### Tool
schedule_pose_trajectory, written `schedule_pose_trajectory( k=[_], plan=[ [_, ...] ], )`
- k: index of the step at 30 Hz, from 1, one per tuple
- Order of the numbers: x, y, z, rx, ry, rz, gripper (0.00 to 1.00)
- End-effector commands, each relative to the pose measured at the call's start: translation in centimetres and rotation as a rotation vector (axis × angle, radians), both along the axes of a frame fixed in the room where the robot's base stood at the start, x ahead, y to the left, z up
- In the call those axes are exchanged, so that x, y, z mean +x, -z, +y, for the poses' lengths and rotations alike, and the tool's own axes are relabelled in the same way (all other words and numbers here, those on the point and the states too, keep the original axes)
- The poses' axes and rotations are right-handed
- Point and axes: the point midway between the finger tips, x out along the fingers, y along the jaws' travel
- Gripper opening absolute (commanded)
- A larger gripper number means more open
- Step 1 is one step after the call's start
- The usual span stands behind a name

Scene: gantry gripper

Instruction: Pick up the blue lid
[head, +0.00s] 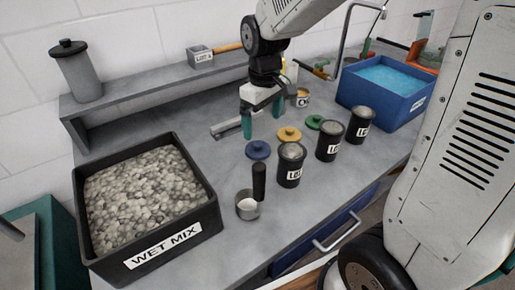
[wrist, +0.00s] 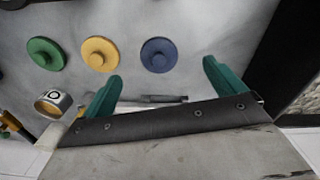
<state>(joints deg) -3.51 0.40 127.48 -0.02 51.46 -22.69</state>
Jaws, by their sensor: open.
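The blue lid (head: 258,150) lies flat on the grey bench, left of the yellow lid (head: 289,134) and green lid (head: 314,122). It is round with a small knob on top. In the wrist view the blue lid (wrist: 159,55) is at the upper middle, right of the yellow lid (wrist: 99,54) and green lid (wrist: 45,54). My gripper (head: 262,118) is open and empty above the bench, behind the lids. In the wrist view its two teal fingers (wrist: 162,82) are wide apart, and the blue lid shows beyond the gap between them.
Three dark labelled jars (head: 290,166) stand in front of the lids. A scoop (head: 248,206) with a dark upright handle sits nearer the front edge. A black WET MIX tray (head: 205,222) is at left. A blue bin (head: 350,98) holds liquid at back right. A raised shelf (head: 150,90) runs behind.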

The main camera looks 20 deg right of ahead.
Motion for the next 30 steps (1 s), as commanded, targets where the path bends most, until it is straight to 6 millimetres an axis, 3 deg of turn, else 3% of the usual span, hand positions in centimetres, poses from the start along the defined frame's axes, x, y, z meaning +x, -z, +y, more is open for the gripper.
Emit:
schedule_pose_trajectory(
  k=[6,24,30],
  plan=[
    [2.1,2.3,0.7,0.000,-0.050,0.013,0.95],
    [2.5,9.7,0.5,-0.001,-0.053,0.013,0.95],
    [2.5,10.1,0.5,-0.001,-0.053,0.011,0.95]
  ],
)
